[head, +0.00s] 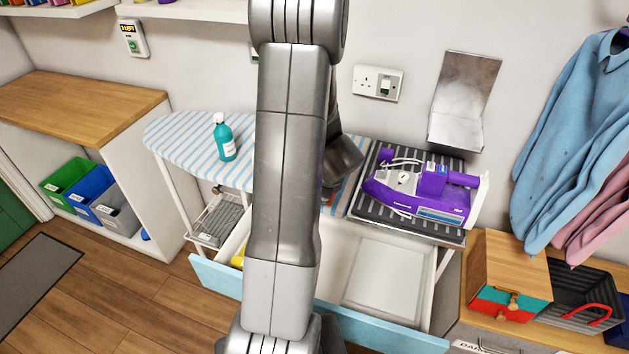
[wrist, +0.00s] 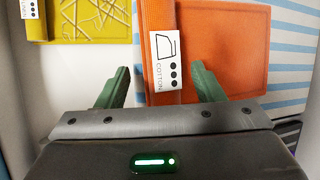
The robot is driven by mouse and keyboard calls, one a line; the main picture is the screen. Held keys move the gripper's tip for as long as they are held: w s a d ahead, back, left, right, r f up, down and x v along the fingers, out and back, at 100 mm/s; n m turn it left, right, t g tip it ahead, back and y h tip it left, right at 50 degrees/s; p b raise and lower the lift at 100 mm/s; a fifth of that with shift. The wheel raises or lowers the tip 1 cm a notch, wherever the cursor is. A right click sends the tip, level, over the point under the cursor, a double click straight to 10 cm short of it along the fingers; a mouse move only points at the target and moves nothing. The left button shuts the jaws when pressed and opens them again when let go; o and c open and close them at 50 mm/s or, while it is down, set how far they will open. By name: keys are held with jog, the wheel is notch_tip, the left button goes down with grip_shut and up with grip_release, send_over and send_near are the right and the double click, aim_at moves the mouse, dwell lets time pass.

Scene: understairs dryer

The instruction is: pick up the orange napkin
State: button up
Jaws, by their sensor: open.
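The orange napkin (wrist: 232,48) lies flat at the top centre and right of the wrist view, on the blue-and-white striped ironing board. It has a raised strip along its left edge and a white label (wrist: 166,62) reading COTTON with an iron symbol. My gripper (wrist: 162,84) is open, with its green fingers apart. The left finger is beside the napkin's left edge; the right finger is over the napkin, right of the label. Whether either finger touches it, I cannot tell. In the head view my arm hides most of the napkin and my fingertips.
A yellow labelled item (wrist: 80,18) lies left of the napkin. A teal bottle (head: 223,138) stands on the ironing board (head: 178,128). A purple iron (head: 425,189) rests on a dark ribbed mat at right. An open blue-fronted drawer (head: 389,330) extends below.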

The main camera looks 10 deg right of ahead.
jog(key=c, duration=1.1)
